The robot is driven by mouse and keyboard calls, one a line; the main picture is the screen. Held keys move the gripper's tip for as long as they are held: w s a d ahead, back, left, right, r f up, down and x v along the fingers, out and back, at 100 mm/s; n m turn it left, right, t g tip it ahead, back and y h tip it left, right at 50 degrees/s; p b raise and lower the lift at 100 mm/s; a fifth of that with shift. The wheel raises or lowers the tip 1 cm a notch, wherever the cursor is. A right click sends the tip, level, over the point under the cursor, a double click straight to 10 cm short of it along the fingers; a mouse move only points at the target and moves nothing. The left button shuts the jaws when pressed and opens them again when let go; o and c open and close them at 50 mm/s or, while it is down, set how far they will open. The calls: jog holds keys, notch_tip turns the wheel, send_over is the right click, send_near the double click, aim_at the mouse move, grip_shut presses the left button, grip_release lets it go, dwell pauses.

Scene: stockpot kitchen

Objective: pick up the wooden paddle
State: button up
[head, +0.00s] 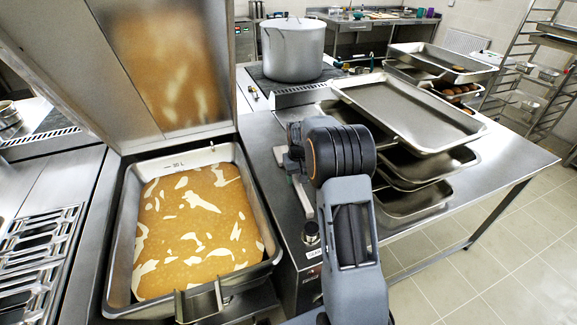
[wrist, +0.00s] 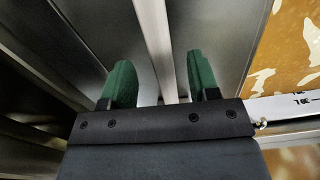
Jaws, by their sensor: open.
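No wooden paddle can be made out in either view. My gripper (wrist: 161,78) shows two green fingers in the wrist view, spread apart. A long pale grey bar runs between and beyond them in that view, and I cannot tell whether it lies within their reach. In the head view my gripper is largely hidden behind my arm, over the gap between the tilting pan and the steel table. The pan (head: 120,250) holds orange-brown soup (head: 200,225) with pale patches. The soup also shows at the right of the wrist view (wrist: 285,50).
A raised pan lid (head: 75,60) stands behind the soup. Stacked metal trays (head: 405,108) fill the table's right. Tiled floor is open at right.

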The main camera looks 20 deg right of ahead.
aim_at(297, 182)
jog(key=shift+w+f+p, duration=0.1)
jog(key=shift+f+p, duration=0.2)
jog(key=shift+f, duration=1.55)
grip_shut()
